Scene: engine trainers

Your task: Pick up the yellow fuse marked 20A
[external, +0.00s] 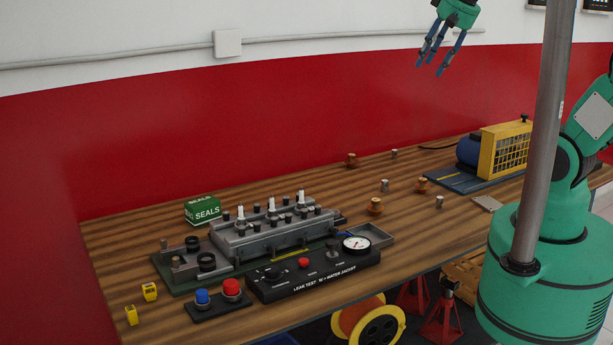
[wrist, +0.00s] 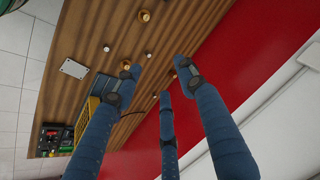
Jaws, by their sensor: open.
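Two small yellow blocks, which look like the fuses, are at the front left corner of the wooden bench in the external view. One yellow fuse (external: 150,292) lies a little behind the other yellow fuse (external: 131,315). Their markings are too small to read, so I cannot tell which is 20A. My gripper (external: 432,70) is open and empty, high above the back of the bench, far to the right of the fuses. Its blue fingers are spread in the wrist view (wrist: 155,85). No yellow fuse shows clearly there.
The wooden bench (external: 345,228) carries an engine block rig (external: 275,232), a leak test panel (external: 315,275), a red and blue button box (external: 218,305) and a green seals box (external: 202,210). Brass and steel fittings stand on the right half. A yellow-caged machine (external: 503,150) stands farther right.

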